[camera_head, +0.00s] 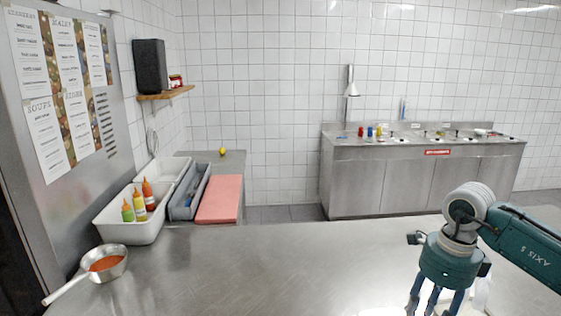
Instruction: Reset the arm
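My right arm comes in from the right edge, with its teal link and grey wrist joint in view. My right gripper (434,301) points down over the right front part of the steel counter (250,265). Its blue-grey fingers run off the bottom edge of the picture, so the fingertips are hidden. A pale, whitish thing shows just right of the fingers, partly cut off; I cannot tell what it is or whether the gripper touches it. My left arm and gripper are out of view.
A pan of red sauce (107,264) sits at the counter's left. Behind it stand a white bin (150,230) with several sauce bottles, a grey tray (183,207) and a pink cutting board (220,198). A steel sink unit (400,178) stands by the back wall. The counter's middle is clear.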

